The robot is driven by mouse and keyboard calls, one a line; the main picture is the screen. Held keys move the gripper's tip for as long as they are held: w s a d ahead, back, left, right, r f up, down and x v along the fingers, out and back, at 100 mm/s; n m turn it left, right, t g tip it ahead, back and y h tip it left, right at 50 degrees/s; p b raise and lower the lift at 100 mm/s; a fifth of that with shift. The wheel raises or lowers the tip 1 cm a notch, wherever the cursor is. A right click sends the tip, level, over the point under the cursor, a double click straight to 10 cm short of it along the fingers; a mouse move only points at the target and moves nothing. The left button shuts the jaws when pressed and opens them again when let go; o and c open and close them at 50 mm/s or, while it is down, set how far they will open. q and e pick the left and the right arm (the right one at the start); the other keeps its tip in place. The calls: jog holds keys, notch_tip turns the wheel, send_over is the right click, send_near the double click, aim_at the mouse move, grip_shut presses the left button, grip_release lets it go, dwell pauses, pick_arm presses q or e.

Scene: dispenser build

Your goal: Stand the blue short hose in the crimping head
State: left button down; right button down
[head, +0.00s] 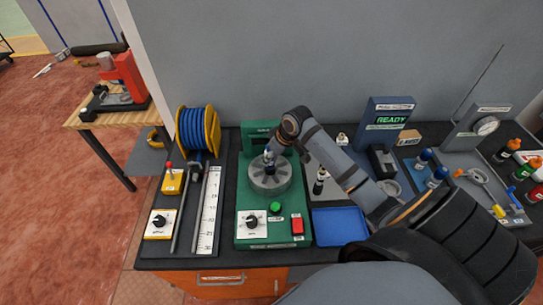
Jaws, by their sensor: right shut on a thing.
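The crimping head (267,184) is a grey, round, segmented disc on the green crimping machine (243,200). My right arm reaches in from the right and bends down over it. My right gripper (269,158) points down just above the middle of the head and is shut on the blue short hose (268,166). Only a small dark blue bit of the hose shows, at the centre of the head. Whether its lower end touches the head is too small to tell. My left gripper is not in view.
A yellow reel of blue hose (213,132) and a white ruler (209,210) stand left of the machine. A blue tray (340,226) lies empty to its right. A "READY" display unit (390,118) and a gauge stand (485,125) stand farther right.

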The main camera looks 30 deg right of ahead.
jog(key=shift+r+p, duration=0.1)
jog(key=shift+p, duration=0.3)
jog(key=shift+f+b, duration=0.3)
jog(key=shift+f, duration=0.3)
jog(key=c, duration=1.1)
grip_release()
jog(key=shift+o, duration=0.2)
jog(key=p+v, duration=0.3)
jog(key=p, duration=0.1)
jog(key=a+v, duration=0.1)
jog(key=v, duration=0.7)
jog(key=shift+d+p, duration=0.35)
jog(key=shift+d, duration=0.1)
jog(key=shift+f, duration=0.1)
